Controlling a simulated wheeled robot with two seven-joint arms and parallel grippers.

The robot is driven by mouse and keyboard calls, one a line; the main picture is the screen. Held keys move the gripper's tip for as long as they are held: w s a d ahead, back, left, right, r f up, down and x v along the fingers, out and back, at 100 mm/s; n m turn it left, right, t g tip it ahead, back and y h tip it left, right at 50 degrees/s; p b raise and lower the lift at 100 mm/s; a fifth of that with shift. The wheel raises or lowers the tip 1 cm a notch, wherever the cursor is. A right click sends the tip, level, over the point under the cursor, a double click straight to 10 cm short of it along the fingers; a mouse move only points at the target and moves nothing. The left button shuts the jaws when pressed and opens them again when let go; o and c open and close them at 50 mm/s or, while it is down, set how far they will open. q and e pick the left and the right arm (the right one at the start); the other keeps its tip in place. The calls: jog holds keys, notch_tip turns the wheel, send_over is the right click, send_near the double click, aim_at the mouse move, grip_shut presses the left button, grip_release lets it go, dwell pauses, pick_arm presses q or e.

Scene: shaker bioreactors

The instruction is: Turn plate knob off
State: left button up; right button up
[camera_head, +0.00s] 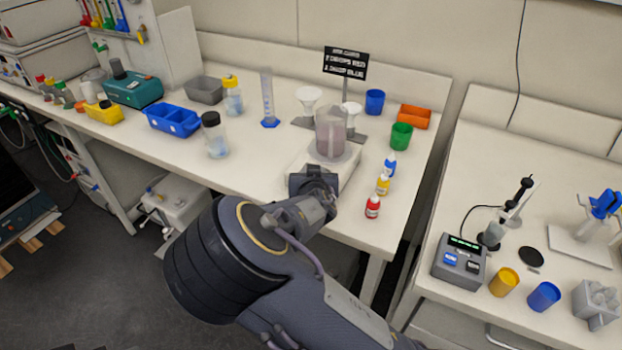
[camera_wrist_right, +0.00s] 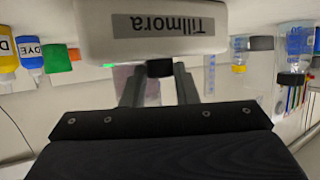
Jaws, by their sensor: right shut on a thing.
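The stirrer plate (camera_head: 345,165) is a white block near the front edge of the bench, with a beaker (camera_head: 331,130) of murky pinkish-grey liquid standing on it. In the right wrist view the plate (camera_wrist_right: 207,43) appears upside down, with "Tillmora" on its front. Its black knob (camera_wrist_right: 160,67) sits between the fingertips of my right gripper (camera_wrist_right: 160,77), which is shut on it. In the head view my right gripper (camera_head: 314,182) is at the plate's front face and its wrist hides the knob. The knob's angle cannot be read. My left gripper is not in view.
Red (camera_head: 373,207), yellow (camera_head: 383,185) and blue (camera_head: 389,166) dye bottles stand close right of the plate. A black-capped bottle (camera_head: 214,138) stands to its left. A sign (camera_head: 345,64), funnels and cups are behind. A gap separates the right-hand bench (camera_head: 480,150).

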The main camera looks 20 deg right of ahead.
jog(key=n+y+b, duration=0.1)
jog(key=y, duration=0.1)
jog(key=d+n+y+b, duration=0.1)
jog(key=n+y, duration=0.1)
jog(key=shift+d+n+t, duration=0.15)
jog(key=shift+n+t, duration=0.15)
jog(key=shift+t, duration=0.1)
jog(key=shift+d+r+n+y, duration=0.1)
jog(key=shift+d+n+y, duration=0.15)
jog(key=shift+n+y, duration=0.75)
jog(key=n+y, duration=0.1)
jog(key=n+y+p, duration=0.1)
jog(key=shift+d+r+g+y, duration=0.15)
jog(key=shift+g+y, duration=0.25)
jog(key=n+y+p, duration=0.1)
jog(key=y+p, duration=0.1)
jog(key=shift+w+n+g+p, duration=0.1)
jog(key=shift+n+g+p, duration=0.3)
jog(key=shift+f, duration=0.25)
jog(key=shift+n, duration=0.3)
jog(key=o, duration=1)
jog(key=shift+g+y, duration=0.3)
